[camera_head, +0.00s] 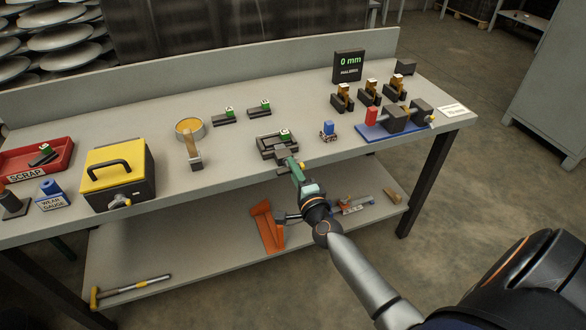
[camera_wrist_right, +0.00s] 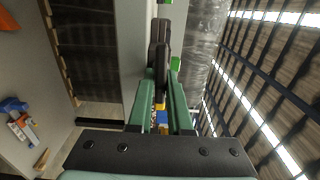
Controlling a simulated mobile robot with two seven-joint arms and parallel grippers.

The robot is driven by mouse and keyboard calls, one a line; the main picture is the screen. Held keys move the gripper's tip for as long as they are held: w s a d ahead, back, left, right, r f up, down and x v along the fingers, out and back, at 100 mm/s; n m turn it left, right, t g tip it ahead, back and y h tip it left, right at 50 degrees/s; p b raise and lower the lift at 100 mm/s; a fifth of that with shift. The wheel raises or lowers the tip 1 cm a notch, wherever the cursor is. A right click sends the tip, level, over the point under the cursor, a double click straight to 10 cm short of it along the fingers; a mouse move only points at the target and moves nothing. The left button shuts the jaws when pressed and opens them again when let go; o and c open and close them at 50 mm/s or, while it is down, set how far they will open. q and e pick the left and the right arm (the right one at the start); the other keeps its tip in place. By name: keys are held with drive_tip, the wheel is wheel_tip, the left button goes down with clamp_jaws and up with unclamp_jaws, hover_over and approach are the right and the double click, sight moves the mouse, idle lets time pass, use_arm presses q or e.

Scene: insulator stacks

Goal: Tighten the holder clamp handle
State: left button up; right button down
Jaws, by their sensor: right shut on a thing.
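My right gripper (camera_head: 288,162) reaches over the front edge of the bench. Its green fingers are shut on a dark piece, which shows between the fingertips in the wrist view (camera_wrist_right: 158,62). In the head view the fingertips are close to a small black tray (camera_head: 264,153) that carries a part with a green-and-white top (camera_head: 285,134). A blue base (camera_head: 366,132) at the right of the bench bears dark blocks (camera_head: 397,119) and a red cylinder (camera_head: 372,116). I cannot tell which part is the holder clamp handle. My left gripper is not in view.
A small blue-topped part (camera_head: 328,129) stands right of the tray. A "0 mm" display (camera_head: 349,64) stands behind several black holders (camera_head: 342,98). At left are a yellow-lidded box (camera_head: 114,160) and a red scrap bin (camera_head: 52,171). Tools lie on the lower shelf.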

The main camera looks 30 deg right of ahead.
drive_tip(key=c, duration=0.9)
unclamp_jaws()
drive_tip(key=shift+s, duration=0.1)
drive_tip(key=v, duration=1.2)
drive_tip(key=shift+s+a, duration=0.1)
drive_tip(key=shift+s, duration=0.05)
drive_tip(key=s+a+f+n+g+y+p, duration=0.2)
drive_tip(key=s+a+n, duration=0.3)
drive_tip(key=n, duration=0.2)
drive_tip(key=s+a+f+n+g+y+p, duration=0.2)
drive_tip(key=s+a+n, duration=0.3)
drive_tip(key=n, duration=0.3)
drive_tip(key=s+a+f+n+g+y+p, duration=0.2)
drive_tip(key=s+a+f+n+g+p, duration=0.2)
drive_tip(key=n, duration=0.3)
drive_tip(key=shift+s+a+f+n, duration=0.15)
drive_tip(key=shift+s+a+n, duration=0.25)
drive_tip(key=shift+a, duration=0.25)
